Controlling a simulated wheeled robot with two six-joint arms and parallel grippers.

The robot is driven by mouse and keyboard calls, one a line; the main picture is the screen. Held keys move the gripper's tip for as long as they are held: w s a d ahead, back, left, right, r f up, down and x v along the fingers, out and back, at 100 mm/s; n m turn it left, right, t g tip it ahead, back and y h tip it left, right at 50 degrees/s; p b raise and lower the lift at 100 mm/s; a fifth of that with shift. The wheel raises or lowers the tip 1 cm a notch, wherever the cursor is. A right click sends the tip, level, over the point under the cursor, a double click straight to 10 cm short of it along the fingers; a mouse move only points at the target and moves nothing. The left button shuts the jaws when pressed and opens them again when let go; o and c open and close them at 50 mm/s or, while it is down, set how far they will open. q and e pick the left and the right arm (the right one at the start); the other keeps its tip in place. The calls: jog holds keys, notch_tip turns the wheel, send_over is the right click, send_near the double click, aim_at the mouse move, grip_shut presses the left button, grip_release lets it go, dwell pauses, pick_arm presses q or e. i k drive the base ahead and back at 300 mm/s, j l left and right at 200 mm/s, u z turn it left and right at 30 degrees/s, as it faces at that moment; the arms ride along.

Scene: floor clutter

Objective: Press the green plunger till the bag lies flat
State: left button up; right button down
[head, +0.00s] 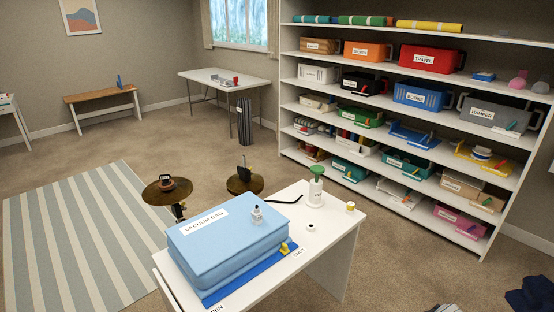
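The vacuum bag (225,245) is light blue, thick and puffed up, with a label on top, and lies on the white table (328,238). A small white fitting with a dark top (256,215) stands on it. A yellow slider (288,248) sits on the bag's blue edge strip (240,279), near the word SHUT. The pump (316,194) is white and upright behind the bag, with its green plunger (317,171) raised. A black hose (284,202) lies between bag and pump; whether its ends are attached is unclear. Neither of my grippers can be made out.
A small white ring-like cap (311,227) and a yellow-topped item (350,206) lie on the table's right side. Two brown discs bearing dark objects (166,191) (240,184) stand behind the table. A loaded shelf (390,115) fills the right. A striped rug (80,240) lies left.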

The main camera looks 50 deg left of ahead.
aim_at(317, 169)
jog(key=i+j+u, duration=0.15)
jog(key=u, duration=0.25)
jog(key=i+u, duration=0.65)
jog(key=u, duration=0.15)
jog(key=i+u, duration=0.25)
jog(key=i, duration=0.25)
